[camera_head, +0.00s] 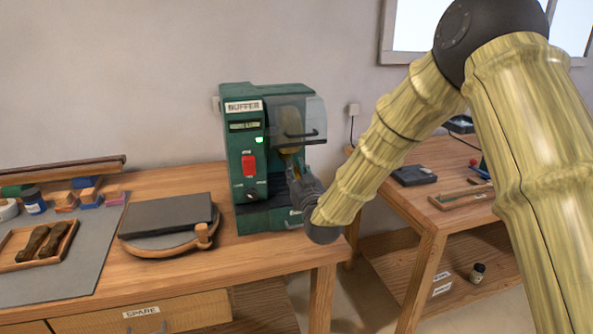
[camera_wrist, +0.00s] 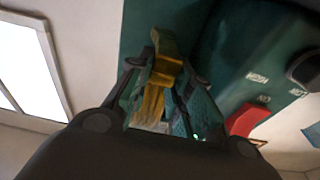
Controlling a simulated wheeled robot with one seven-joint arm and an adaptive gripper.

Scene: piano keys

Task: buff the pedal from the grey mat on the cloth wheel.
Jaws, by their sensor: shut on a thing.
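The green buffer machine (camera_head: 243,160) stands at the right end of the bench, with a green light lit and a clear guard (camera_head: 300,118) at its upper right. My gripper (camera_head: 293,172) is at its front right, below the guard. In the wrist view my gripper (camera_wrist: 165,85) is shut on a brass-coloured pedal (camera_wrist: 166,48), which sticks out between the fingers towards the green housing. The cloth wheel is not clearly visible. I cannot tell whether the pedal touches it. The grey mat (camera_head: 85,245) lies at the left.
A wooden tray (camera_head: 17,268) with dark brown pieces lies on the mat. A dark slab on a round wooden-rimmed base (camera_head: 165,245) stands between mat and buffer. The buffer has a red switch (camera_head: 249,165). A second table (camera_head: 425,205) stands at the right, beyond a gap.

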